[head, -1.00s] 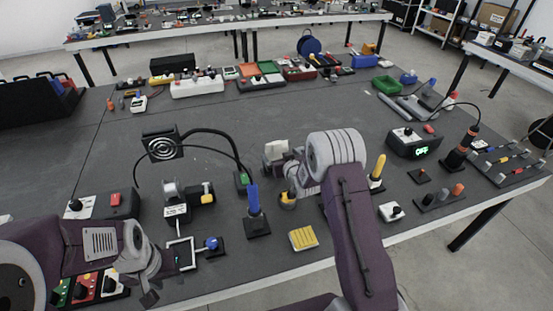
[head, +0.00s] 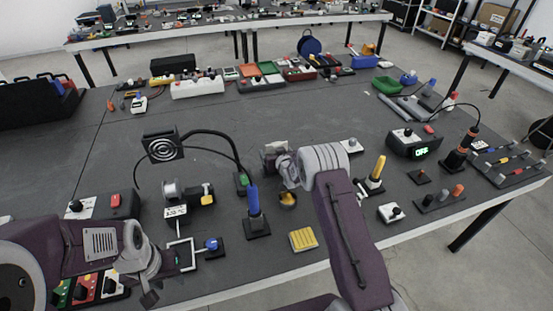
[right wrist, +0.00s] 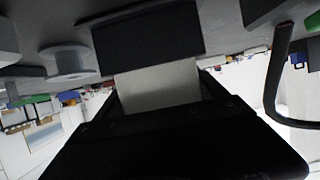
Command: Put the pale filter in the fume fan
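The fume fan (head: 162,146) is a black square head with a round, ringed grille, standing left of centre on the table with a curved black hose. My right gripper (head: 271,154) is to the right of the fan, apart from it and above the table. It is shut on the pale filter (right wrist: 158,86), a plain whitish plate seen between dark gripper parts in the right wrist view. In the head view the filter is hard to make out at the gripper. My left gripper (head: 166,277) is low at the front left, its fingers apart and empty.
A blue-handled tool (head: 254,205) stands upright in front of the hose. A spool stand (head: 175,198) is below the fan, and a yellow pad (head: 303,239) lies near the front edge.

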